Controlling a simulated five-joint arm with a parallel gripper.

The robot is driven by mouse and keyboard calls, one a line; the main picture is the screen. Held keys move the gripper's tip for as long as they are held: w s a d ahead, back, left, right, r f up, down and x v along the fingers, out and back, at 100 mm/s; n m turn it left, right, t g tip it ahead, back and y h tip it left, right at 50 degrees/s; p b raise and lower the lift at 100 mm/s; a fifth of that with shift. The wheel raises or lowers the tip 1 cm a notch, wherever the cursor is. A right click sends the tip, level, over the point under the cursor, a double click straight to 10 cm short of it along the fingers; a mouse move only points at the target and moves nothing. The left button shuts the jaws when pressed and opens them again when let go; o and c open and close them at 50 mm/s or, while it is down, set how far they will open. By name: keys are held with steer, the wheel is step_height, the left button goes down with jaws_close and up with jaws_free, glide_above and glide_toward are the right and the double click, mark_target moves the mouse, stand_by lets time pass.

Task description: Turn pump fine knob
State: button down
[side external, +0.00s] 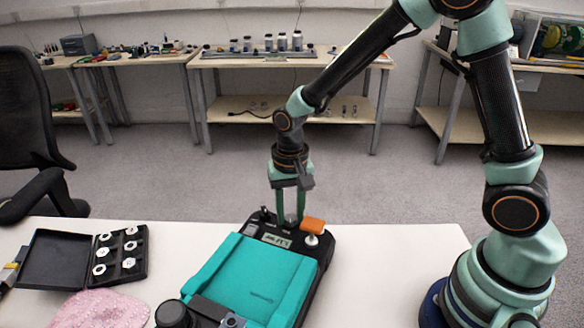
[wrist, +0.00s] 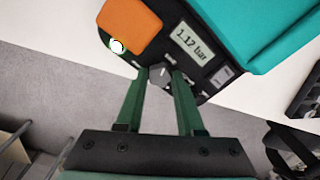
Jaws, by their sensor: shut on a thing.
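The pump fine knob (wrist: 160,76), a small dark grey knob, sits at the edge of the black and teal calibrator (side external: 250,272). My gripper (wrist: 159,80) is shut on this knob, with one green finger on each side of it.
An orange block (side external: 313,225) with a white round part (side external: 312,240) stands close to the right of my fingers. An open black case (side external: 122,254) with several white discs and a pink cloth (side external: 100,308) lie at left.

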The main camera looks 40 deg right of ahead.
mark_target(291, 218)
steer(key=n, duration=0.7)
steer(key=shift+r, duration=0.1)
steer(key=n, duration=0.7)
steer(key=shift+n, duration=0.3)
steer(key=c, duration=0.5)
jaws_free()
step_height(291, 218, up, 12)
stand_by(0.4)
